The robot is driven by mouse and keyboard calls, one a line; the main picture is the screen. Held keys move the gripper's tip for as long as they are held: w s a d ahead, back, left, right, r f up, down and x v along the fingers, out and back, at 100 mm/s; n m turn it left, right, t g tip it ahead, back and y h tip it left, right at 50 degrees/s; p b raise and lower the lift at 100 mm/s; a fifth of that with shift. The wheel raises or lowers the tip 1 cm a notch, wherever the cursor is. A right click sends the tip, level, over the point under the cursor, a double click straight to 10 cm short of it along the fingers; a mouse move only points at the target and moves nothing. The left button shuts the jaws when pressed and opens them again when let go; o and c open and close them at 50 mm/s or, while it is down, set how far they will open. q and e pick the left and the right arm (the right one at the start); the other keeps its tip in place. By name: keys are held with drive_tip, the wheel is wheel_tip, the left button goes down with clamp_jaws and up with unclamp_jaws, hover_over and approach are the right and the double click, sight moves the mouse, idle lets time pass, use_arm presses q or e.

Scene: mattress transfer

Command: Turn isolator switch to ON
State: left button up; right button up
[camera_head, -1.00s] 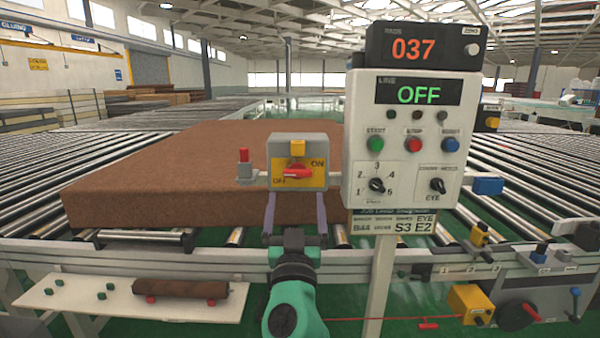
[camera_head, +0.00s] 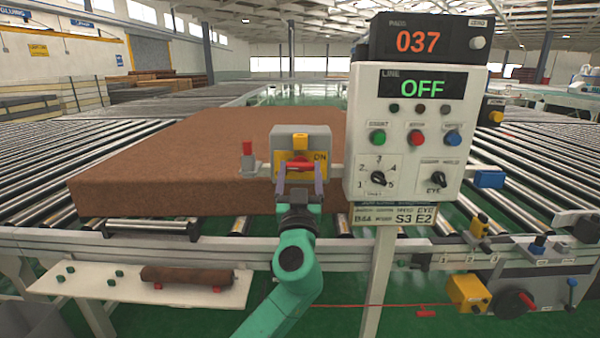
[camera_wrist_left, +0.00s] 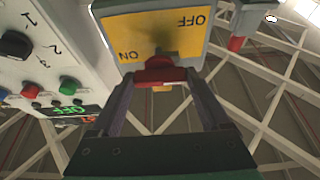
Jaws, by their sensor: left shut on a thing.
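The isolator switch (camera_head: 301,142) is a grey box with a yellow plate, a yellow block on top and a red handle (camera_head: 297,166). ON shows at the plate's right in the head view; the gripper covers the OFF side. The handle lies about level. My left gripper (camera_head: 299,177) is shut on the red handle, one finger at each end. The wrist view shows the plate (camera_wrist_left: 185,28) upside down with OFF and ON, and the red handle (camera_wrist_left: 160,72) between the fingertips. The line display (camera_head: 421,88) reads OFF. My right gripper is not in view.
The control panel (camera_head: 417,140) with buttons and knobs stands close right of the switch. A red-topped post (camera_head: 247,155) is just left. A big brown mattress (camera_head: 170,160) lies behind on the rollers. A white shelf (camera_head: 215,291) holds a brown roll below left.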

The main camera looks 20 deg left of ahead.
use_arm(q)
drive_tip(key=shift+m, duration=0.3)
drive_tip(key=shift+m+h, duration=0.8)
drive_tip(key=shift+m, duration=0.4)
drive_tip(key=m+h+p, duration=0.1)
drive_tip(key=m, duration=0.2)
drive_tip(key=shift+a+r+m+h, duration=0.1)
drive_tip(key=shift+m+h, duration=0.2)
drive_tip(key=shift+h, duration=0.1)
drive_tip(key=m+g+h+p, duration=0.1)
drive_tip(key=m+p, duration=0.3)
drive_tip(key=p, duration=0.1)
drive_tip(key=m+g+h+p, duration=0.1)
drive_tip(key=m+h+p, duration=0.1)
drive_tip(key=m+p, duration=0.3)
drive_tip(key=m+g+h+p, duration=0.1)
drive_tip(key=m+p, duration=0.4)
drive_tip(key=p, duration=0.2)
drive_tip(key=shift+s+a+r+g+h, duration=0.1)
drive_tip(key=shift+a+r+g+h, duration=0.1)
drive_tip(key=shift+r+g+h, duration=0.15)
drive_tip(key=shift+f+m+g+p, duration=0.2)
drive_tip(key=shift+m+g+p, duration=0.05)
drive_tip(key=shift+m+p, duration=0.8)
drive_tip(key=o, duration=1.2)
